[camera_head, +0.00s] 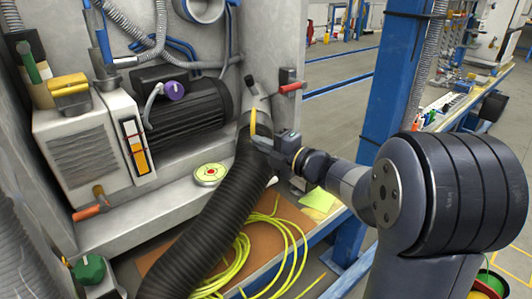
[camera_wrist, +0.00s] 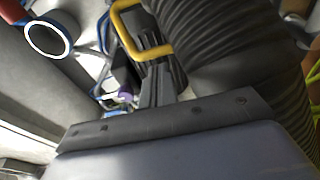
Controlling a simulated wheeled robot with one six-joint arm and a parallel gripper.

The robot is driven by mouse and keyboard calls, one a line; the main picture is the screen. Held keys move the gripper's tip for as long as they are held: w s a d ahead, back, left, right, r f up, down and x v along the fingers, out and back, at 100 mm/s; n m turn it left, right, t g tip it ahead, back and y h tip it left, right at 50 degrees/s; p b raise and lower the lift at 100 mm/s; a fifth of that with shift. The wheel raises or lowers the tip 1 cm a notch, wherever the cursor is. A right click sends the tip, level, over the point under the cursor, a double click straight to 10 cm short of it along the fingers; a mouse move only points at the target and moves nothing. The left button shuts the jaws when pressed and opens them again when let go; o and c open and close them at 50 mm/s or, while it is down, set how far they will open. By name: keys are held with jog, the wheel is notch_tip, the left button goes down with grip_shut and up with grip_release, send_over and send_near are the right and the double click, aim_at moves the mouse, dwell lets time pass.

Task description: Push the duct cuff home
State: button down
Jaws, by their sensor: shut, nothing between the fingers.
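The black corrugated duct (camera_head: 205,225) rises from the lower middle to a grey fitting (camera_head: 256,103) on the machine in the head view. It fills the upper right of the wrist view (camera_wrist: 215,40). A yellow loop handle (camera_head: 253,122) is at its upper end, and shows as a bent yellow bar in the wrist view (camera_wrist: 120,28). My gripper (camera_head: 262,141) is at the duct's upper end, close beside the yellow handle. Its fingers (camera_wrist: 155,88) are shut and empty, just below the handle's lower bar; contact is unclear. The cuff's seam with the fitting is hidden.
A red-handled lever (camera_head: 291,87) sticks out right of the fitting. A black motor (camera_head: 190,112) and a cream box (camera_head: 85,150) stand at left. Yellow cable (camera_head: 262,240) lies coiled below the duct. A blue post (camera_head: 392,80) stands behind my arm.

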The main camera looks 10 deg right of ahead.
aim_at(262, 135)
jog(key=shift+w, duration=0.3)
jog(key=shift+r, duration=0.1)
jog(key=shift+w+d+r+p, duration=0.15)
jog(key=shift+w+r+p, duration=0.25)
jog(key=shift+w, duration=0.65)
jog(key=shift+w+d+r+p, duration=0.2)
jog(key=shift+w+p, duration=0.25)
jog(key=shift+w, duration=0.55)
jog(key=shift+w+d+r+p, duration=0.1)
jog(key=shift+w+r+p, duration=0.3)
jog(key=shift+w, duration=0.65)
jog(key=shift+a+f, duration=0.1)
